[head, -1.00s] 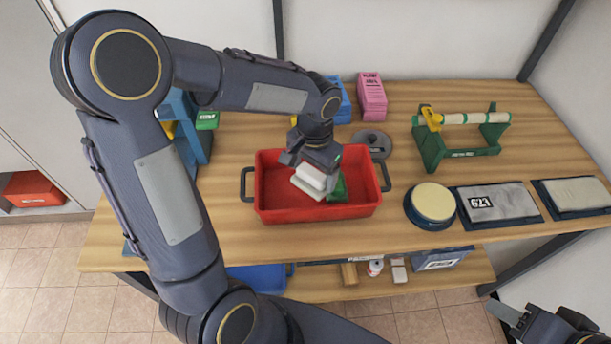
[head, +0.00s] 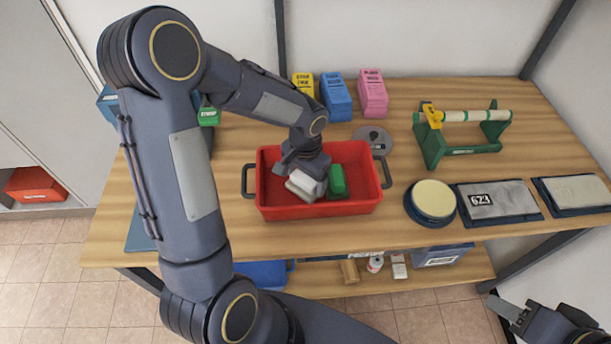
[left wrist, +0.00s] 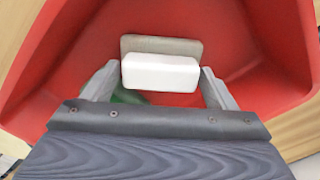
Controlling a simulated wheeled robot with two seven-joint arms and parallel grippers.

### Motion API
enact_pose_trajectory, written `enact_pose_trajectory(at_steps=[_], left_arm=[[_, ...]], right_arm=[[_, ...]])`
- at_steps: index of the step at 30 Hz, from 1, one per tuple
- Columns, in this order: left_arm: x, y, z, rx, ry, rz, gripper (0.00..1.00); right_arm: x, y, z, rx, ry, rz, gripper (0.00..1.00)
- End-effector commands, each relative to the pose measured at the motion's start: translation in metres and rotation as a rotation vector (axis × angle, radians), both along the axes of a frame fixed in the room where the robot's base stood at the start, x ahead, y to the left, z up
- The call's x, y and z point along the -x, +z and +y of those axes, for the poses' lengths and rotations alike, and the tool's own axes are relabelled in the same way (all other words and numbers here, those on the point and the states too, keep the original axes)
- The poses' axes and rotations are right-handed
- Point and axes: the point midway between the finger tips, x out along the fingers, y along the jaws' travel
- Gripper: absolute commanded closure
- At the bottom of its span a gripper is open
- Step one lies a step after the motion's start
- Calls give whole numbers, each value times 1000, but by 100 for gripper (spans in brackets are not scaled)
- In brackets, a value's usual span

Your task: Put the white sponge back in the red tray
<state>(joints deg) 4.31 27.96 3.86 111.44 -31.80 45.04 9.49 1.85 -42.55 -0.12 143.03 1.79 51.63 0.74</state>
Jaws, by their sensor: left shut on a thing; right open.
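The red tray (head: 320,210) stands on the wooden table, and its red walls fill most of the left wrist view (left wrist: 60,60). My left gripper (head: 304,173) points down into the tray and is shut on the white sponge (head: 309,185). In the left wrist view, the white sponge (left wrist: 160,73) lies between the two fingers. A beige-grey block (left wrist: 160,45) shows just behind or under the sponge; I cannot tell whether they touch. A green block (head: 337,181) lies in the tray, right of the sponge. My right gripper (head: 508,308) is open and empty at the lower right.
A grey round lid (head: 372,137) lies behind the tray. Yellow, blue and pink boxes (head: 371,95) stand at the back. A green roller stand (head: 460,150), a round cream pad (head: 433,200) and grey pads (head: 495,203) occupy the right. A shelf (head: 330,285) runs below.

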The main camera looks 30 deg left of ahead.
Motion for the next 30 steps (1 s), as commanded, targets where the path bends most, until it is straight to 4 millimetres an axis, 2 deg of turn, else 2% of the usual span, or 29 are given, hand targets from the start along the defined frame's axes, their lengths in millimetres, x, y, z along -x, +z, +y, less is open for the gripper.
enact_pose_trajectory(at_steps=[1, 5, 11, 16, 30], left_arm=[[0, -1, 0, 0, 0, 0, 17], [0, 0, 0, 0, 0, 0, 0], [0, 0, 0, 0, 0, 0, 0], [-1, 11, 0, -1, 1, -2, 0], [-1, 104, 0, -1, 0, -4, 0]], right_arm=[[0, -1, 0, 0, 0, 0, 56], [0, 0, 0, 0, 0, 0, 56], [0, 0, 0, 0, 0, 0, 56], [0, 2, 0, 0, 0, 0, 56], [0, 1, 0, 0, 0, 0, 56]])
